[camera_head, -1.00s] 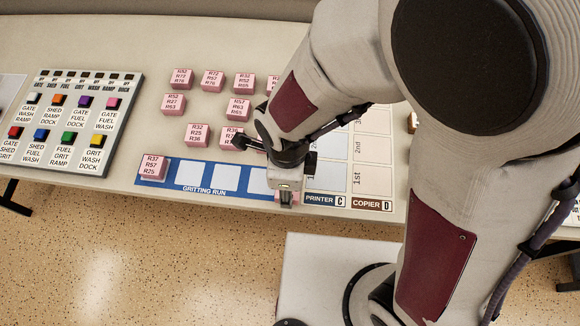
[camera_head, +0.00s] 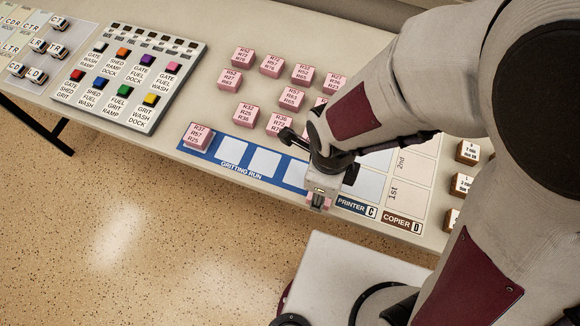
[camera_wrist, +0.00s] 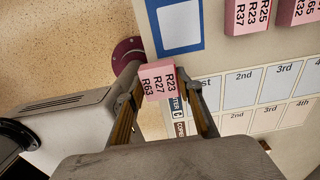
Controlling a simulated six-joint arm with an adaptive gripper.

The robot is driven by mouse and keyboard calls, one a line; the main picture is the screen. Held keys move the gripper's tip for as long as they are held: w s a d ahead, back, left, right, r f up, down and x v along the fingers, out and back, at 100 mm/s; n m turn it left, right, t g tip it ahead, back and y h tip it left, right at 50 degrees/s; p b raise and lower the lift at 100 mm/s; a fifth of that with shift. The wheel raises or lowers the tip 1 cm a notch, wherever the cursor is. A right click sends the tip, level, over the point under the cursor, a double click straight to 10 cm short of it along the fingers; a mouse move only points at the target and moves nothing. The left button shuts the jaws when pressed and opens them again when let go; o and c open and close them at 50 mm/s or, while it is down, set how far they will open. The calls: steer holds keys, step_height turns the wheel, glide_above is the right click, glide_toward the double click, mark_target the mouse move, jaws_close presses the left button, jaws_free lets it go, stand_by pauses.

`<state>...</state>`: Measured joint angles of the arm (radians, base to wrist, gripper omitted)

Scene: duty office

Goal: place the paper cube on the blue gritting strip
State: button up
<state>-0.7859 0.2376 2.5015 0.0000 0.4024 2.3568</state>
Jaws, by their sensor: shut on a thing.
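My gripper (camera_head: 319,190) is shut on a pink paper cube (camera_wrist: 157,80) printed R23, R27, R63. In the head view the held cube (camera_head: 318,202) shows just below my fingers, by the right end of the blue gritting strip (camera_head: 219,164). I cannot tell its exact height. The strip has white squares in a row, and a pink cube (camera_head: 197,137) printed R37, R57, R25 stands at its left end. My gripper hides part of the strip's right end. In the wrist view a strip corner with a white square (camera_wrist: 178,22) lies above the held cube, apart from it in the picture.
Several other pink cubes (camera_head: 271,66) stand in rows behind the strip. A button panel (camera_head: 140,75) stands at left. Printer (camera_head: 356,208) and copier (camera_head: 403,221) grids lie at right, with white-topped blocks (camera_head: 461,186) beyond. The table's front edge runs close below the strip.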

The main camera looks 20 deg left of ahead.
steer(key=shift+s+a, duration=0.1)
steer(key=shift+s+a+f, duration=0.15)
steer(key=shift+s+f, duration=0.1)
steer(key=shift+s, duration=0.1)
steer(key=shift+n, duration=0.8)
steer(key=w+a, duration=0.1)
steer(key=a, duration=0.4)
steer(key=w+a+r, duration=0.1)
steer(key=a, duration=0.3)
steer(key=w+a, duration=0.1)
steer(key=a, duration=0.4)
steer(key=shift+w+a+r, duration=0.15)
steer(key=shift+w+a, duration=0.15)
steer(key=w+a+r+m, duration=0.1)
steer(key=w+a+r, duration=0.1)
steer(key=a+r, duration=0.4)
steer(key=a, duration=0.3)
steer(key=shift+a+m, duration=0.2)
steer(key=shift+m, duration=0.1)
steer(key=shift+f, duration=3.15)
